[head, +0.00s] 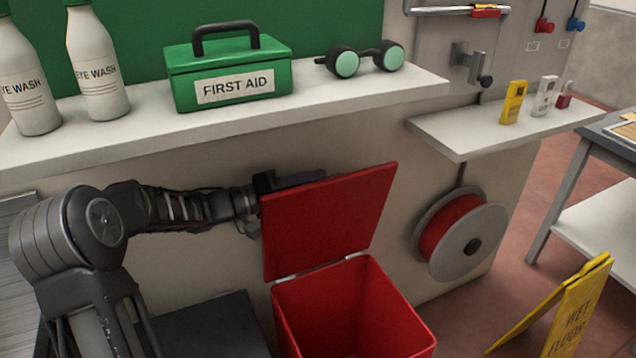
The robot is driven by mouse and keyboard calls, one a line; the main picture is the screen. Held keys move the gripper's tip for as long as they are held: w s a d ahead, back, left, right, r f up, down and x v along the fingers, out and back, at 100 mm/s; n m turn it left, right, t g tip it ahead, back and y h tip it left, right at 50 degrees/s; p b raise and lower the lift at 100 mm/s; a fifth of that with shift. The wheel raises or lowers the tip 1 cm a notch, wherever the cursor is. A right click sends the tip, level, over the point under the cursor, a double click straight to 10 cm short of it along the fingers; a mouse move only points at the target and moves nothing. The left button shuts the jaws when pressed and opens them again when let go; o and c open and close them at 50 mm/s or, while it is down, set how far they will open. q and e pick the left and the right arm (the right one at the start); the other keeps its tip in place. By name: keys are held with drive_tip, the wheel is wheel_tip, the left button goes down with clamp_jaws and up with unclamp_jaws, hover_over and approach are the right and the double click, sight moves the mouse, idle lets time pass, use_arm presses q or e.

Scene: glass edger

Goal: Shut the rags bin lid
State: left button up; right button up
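The red rags bin (350,310) stands on the floor below the shelf, at the bottom centre of the head view. Its red lid (330,220) stands open and raised, hinged at the bin's back left edge. My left gripper (290,180) is at the upper left edge of the lid, on its back side. The lid partly hides the gripper, so I cannot see its fingertips clearly or whether they touch the lid. My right gripper is not in view.
A white shelf (372,90) above holds two eye wash bottles (98,62), a green first aid box (228,75) and goggles (365,60). A red reel (460,235) hangs right of the bin. A yellow wet floor sign (575,310) stands at lower right.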

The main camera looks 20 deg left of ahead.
use_arm(q)
drive_tip(key=shift+x, duration=0.9)
drive_tip(key=shift+c, duration=0.5)
drive_tip(key=c, duration=0.6)
clamp_jaws()
drive_tip(key=shift+f, duration=0.1)
